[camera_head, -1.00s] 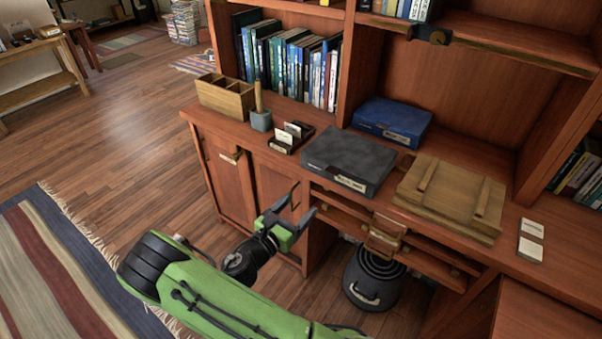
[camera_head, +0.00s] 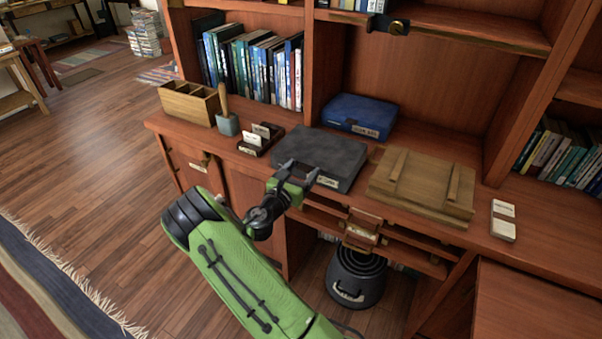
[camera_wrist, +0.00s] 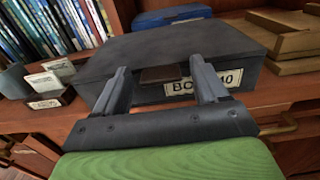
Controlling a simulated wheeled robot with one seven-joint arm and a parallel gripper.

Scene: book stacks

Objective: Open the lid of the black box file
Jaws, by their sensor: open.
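The black box file (camera_head: 335,150) lies flat on the desk ledge with its lid shut. In the wrist view the box file (camera_wrist: 170,48) fills the middle, with a pale label (camera_wrist: 205,84) and a small brown tab (camera_wrist: 160,73) on its front face. My gripper (camera_head: 298,173) is open at the front edge of the box. In the wrist view the fingers of my gripper (camera_wrist: 160,85) stand either side of the tab and hide parts of the front face. I cannot tell whether they touch the box.
A blue box file (camera_head: 360,115) lies behind. A wooden box (camera_head: 420,182) is to the right and a card holder (camera_head: 260,139) to the left. A wooden organiser (camera_head: 188,103) and a grey pot (camera_head: 228,125) stand farther left. A dark bin (camera_head: 355,278) is below.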

